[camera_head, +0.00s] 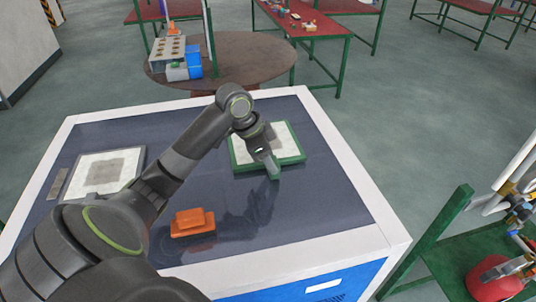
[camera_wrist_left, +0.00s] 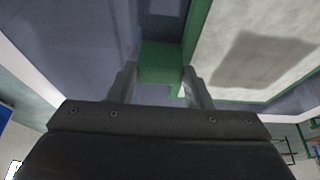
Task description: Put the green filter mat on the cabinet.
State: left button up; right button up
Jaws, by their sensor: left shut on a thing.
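The green filter mat (camera_head: 299,159) is a green frame around a pale pad, at the far right part of the dark top of the cabinet (camera_head: 305,208). I cannot tell whether it rests flat or hangs just above the surface. My left gripper (camera_head: 272,172) reaches over from the left and is shut on the near edge of the mat. In the left wrist view, a green tab of the mat (camera_wrist_left: 160,62) sits between the two fingers of the left gripper (camera_wrist_left: 160,78); the pale pad with a grey patch lies to the right. My right gripper is not in view.
On the cabinet top lie a grey-framed pale mat (camera_head: 108,170) at left, a thin metal bar (camera_head: 58,184), and an orange block (camera_head: 193,222) near the front. A round brown table (camera_head: 250,62) stands behind. A green rack (camera_head: 450,245) with a red tank stands at right.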

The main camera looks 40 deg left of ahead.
pick_arm(q)
jog(key=shift+f, duration=0.15)
jog(key=o, duration=1.2)
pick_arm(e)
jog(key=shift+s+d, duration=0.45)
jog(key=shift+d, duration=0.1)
pick_arm(q)
jog(key=shift+a, duration=0.1)
jog(key=shift+a+r+b, duration=0.1)
jog(key=shift+r+b, duration=0.2)
jog(key=shift+r, duration=0.05)
jog(key=shift+b+v, duration=1.8)
jog(key=shift+v, duration=3.85)
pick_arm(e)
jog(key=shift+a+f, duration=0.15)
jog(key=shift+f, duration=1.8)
pick_arm(q)
jog(key=shift+s, duration=0.1)
